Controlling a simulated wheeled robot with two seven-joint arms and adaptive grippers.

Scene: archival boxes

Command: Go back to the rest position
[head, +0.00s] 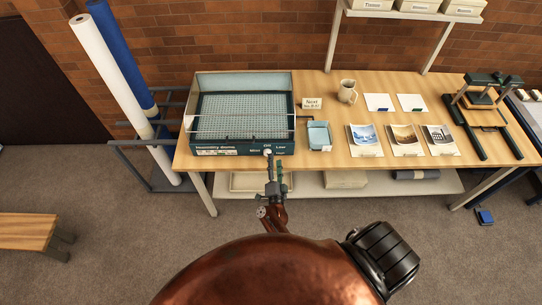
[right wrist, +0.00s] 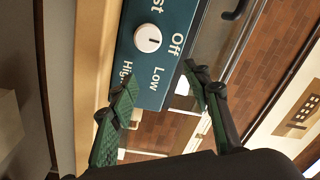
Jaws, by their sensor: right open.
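My right gripper (head: 275,176) is in front of the humidity dome (head: 215,149), close to the dial (head: 267,152) on its front panel. In the right wrist view, the gripper (right wrist: 156,84) is open with nothing between its fingers. The white dial (right wrist: 148,38) is beyond the fingertips, apart from them. Its dark mark appears to point towards "Off"; "Low" and "High" are also lettered around it. My left gripper is not in view.
The wooden table (head: 331,158) carries a small blue tray (head: 319,136), a mug (head: 347,91), several pictures and a press (head: 485,105). Rolls (head: 104,75) stand at the left. A bench (head: 25,232) is at lower left. Carpet in front of the table is mostly clear.

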